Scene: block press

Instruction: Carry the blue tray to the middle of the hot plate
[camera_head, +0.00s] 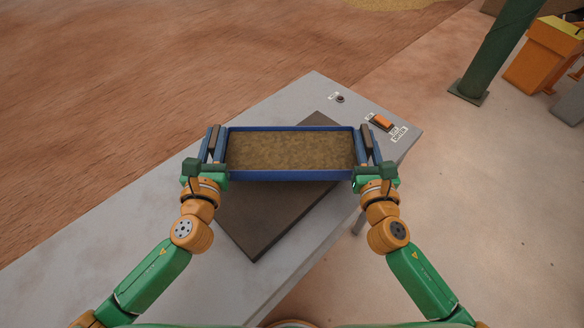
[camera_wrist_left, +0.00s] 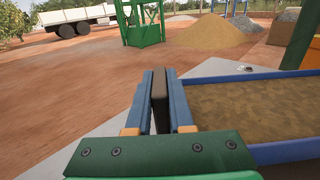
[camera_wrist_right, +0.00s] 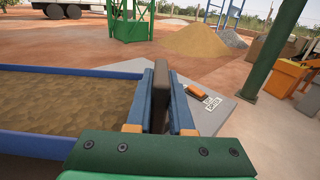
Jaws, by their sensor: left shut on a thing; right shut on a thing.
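The blue tray (camera_head: 290,175), filled with brown grainy material, lies crosswise in front of me over the far part of the dark hot plate (camera_head: 258,220). The hot plate sits at a slant on the grey table, and much of it shows on the near side of the tray. My left gripper (camera_head: 213,142) is shut on the dark handle (camera_wrist_left: 158,98) at the tray's left end. My right gripper (camera_head: 367,142) is shut on the dark handle (camera_wrist_right: 160,95) at its right end. The tray looks level. I cannot tell how far it is above the plate.
The grey table (camera_head: 150,222) has an orange switch (camera_head: 381,121) with labels and a small dark knob (camera_head: 340,99) at its far right corner. A green post (camera_head: 492,50) and an orange bin (camera_head: 541,54) stand beyond, clear of the table. The table's near left is bare.

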